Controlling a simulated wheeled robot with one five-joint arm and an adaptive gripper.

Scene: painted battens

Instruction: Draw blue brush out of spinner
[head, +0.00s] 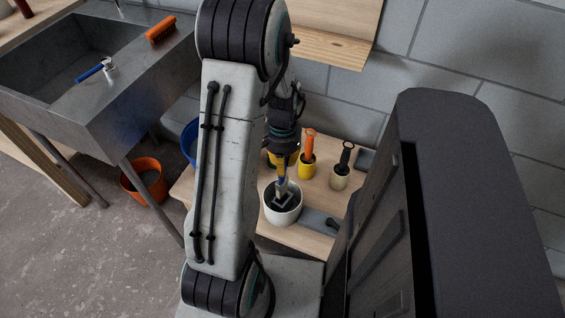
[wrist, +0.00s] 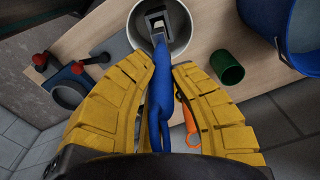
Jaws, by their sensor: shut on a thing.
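My gripper (head: 282,172) is above the white round spinner pot (head: 270,215) on the wooden bench. In the wrist view its two yellow ribbed fingers (wrist: 163,68) are shut on the blue handle of the brush (wrist: 161,105), one on each side. The brush's far end points into the mouth of the white pot (wrist: 134,20), where a grey square piece with a pale centre (wrist: 157,24) shows. I cannot tell how deep the brush sits. The fingers cover part of the brush in the head view.
A green cup (wrist: 227,68) and blue bucket (wrist: 275,35) show in the wrist view. A sink (head: 120,100) stands left.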

